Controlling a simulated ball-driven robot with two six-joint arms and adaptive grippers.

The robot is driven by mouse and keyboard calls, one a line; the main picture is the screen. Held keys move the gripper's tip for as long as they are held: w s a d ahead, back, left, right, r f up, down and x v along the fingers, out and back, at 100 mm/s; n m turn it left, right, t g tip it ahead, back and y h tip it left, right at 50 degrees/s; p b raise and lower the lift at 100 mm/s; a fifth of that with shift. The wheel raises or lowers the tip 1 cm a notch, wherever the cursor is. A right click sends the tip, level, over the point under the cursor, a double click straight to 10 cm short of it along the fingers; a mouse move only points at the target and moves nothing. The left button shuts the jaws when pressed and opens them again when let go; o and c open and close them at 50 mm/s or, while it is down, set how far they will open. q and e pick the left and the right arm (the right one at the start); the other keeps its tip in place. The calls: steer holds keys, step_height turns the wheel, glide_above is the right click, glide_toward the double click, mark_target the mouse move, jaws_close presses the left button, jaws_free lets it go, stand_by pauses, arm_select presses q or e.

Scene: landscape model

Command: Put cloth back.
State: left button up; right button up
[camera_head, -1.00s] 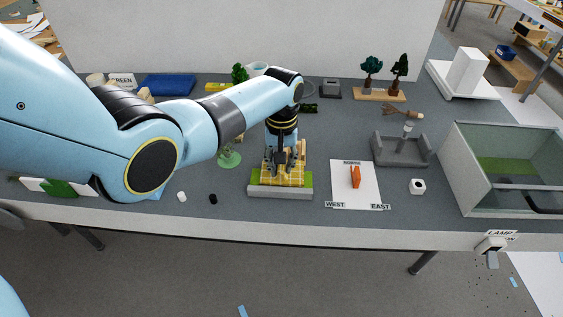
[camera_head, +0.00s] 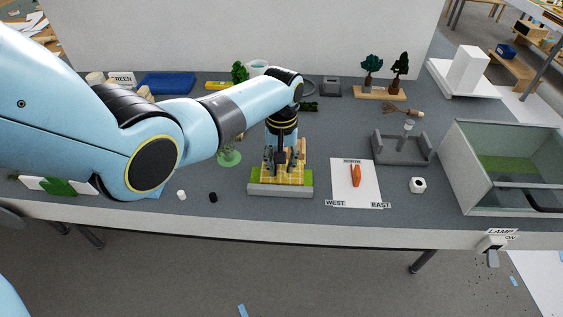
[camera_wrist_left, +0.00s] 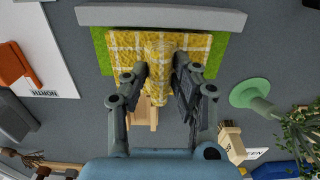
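The yellow-and-white checked cloth (camera_head: 285,174) lies over a small green base with a grey front edge (camera_head: 280,191). My left gripper (camera_head: 283,160) points down over the cloth, its fingers low at the cloth's back part. In the left wrist view the cloth (camera_wrist_left: 120,45) spreads flat towards the grey edge (camera_wrist_left: 160,17), with a raised fold between my two fingers (camera_wrist_left: 161,72). The fingers stand apart, one on each side of this fold. Whether they touch it is hard to see. A pale wooden piece (camera_wrist_left: 146,115) shows below the cloth. My right gripper is out of view.
A white compass sheet with an orange piece (camera_head: 355,176) lies to the right. A grey holder (camera_head: 402,150) and a glass-walled box (camera_head: 510,206) stand further right. A green disc (camera_head: 229,158) is close on the left. Small white and black pieces lie front left.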

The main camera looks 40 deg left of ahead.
arm_select(q)
steer(key=o, duration=0.3)
steer(key=shift+r, duration=0.1)
